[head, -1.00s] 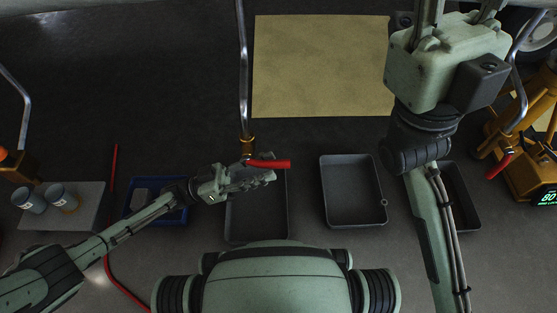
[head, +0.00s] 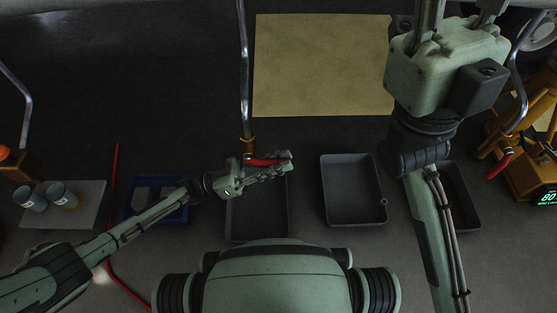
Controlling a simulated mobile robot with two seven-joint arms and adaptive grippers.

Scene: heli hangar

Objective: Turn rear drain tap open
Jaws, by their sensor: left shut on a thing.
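The rear drain tap has a brass body (head: 248,145) at the lower end of a grey pipe, with a red lever handle (head: 262,161) pointing right. My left gripper (head: 283,163) comes in from the lower left and is shut on the red handle, with its fingers covering the handle's outer end. A dark grey tray (head: 257,215) lies on the floor below the tap, partly hidden by the gripper. My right gripper (head: 450,62) is raised close to the camera at the upper right; its fingertips are cut off by the top edge, so its opening is hidden.
A second grey tray (head: 352,190) lies to the right, and another is partly behind my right arm. A blue tray (head: 146,216) and two cups (head: 47,196) on a grey mat (head: 92,207) are at left. A yellow stand (head: 535,172) is at far right.

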